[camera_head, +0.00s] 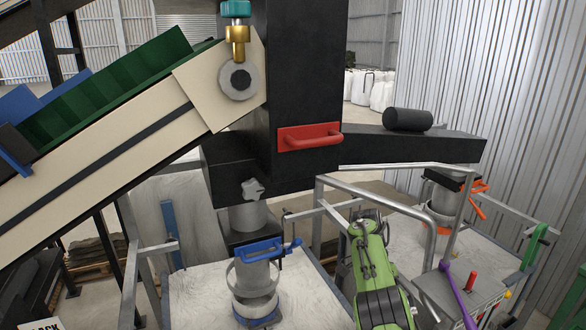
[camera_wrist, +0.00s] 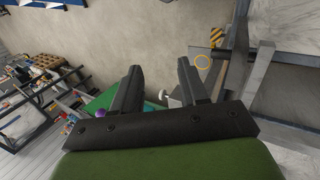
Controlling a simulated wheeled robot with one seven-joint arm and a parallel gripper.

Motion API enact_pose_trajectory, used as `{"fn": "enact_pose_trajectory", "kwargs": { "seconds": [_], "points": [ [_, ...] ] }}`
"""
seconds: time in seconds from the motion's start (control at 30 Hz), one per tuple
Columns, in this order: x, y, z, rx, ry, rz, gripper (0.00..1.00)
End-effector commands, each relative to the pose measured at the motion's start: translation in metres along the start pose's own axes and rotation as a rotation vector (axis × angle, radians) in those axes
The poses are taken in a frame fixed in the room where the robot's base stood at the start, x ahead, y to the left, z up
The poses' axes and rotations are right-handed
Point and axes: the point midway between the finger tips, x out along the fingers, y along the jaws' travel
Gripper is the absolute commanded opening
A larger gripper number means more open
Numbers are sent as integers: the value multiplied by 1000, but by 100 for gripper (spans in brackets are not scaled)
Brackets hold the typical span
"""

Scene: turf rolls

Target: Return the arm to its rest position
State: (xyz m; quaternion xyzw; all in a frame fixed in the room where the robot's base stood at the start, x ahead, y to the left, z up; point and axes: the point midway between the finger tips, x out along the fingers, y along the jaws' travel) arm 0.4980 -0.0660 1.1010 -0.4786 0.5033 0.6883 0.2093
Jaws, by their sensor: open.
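My gripper (camera_wrist: 160,70) is in the wrist view, its two dark fingers apart and nothing between them. Beyond the fingers are bare concrete floor and part of a green surface (camera_wrist: 103,102). In the head view a green and black jointed part (camera_head: 378,275), which looks like my arm, stands at the lower middle, in front of a metal railing. My fingers cannot be made out there.
A sloping conveyor (camera_head: 110,150) fills the left of the head view. A black machine with a red handle (camera_head: 309,136) stands in the middle. Below it are two filling spouts over white bags (camera_head: 195,290). Metal rails (camera_head: 400,210) are close around the green part.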

Motion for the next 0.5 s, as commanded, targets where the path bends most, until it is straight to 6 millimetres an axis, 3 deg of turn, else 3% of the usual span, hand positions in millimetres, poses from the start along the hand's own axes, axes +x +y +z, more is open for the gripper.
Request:
{"fn": "enact_pose_trajectory", "kwargs": {
  "seconds": [0.27,0.37,0.5],
  "points": [
    [-51,48,2,-107,21,-141,43],
    [-71,76,10,-176,44,-217,43],
    [-95,130,35,-323,113,-355,43]
  ]
}}
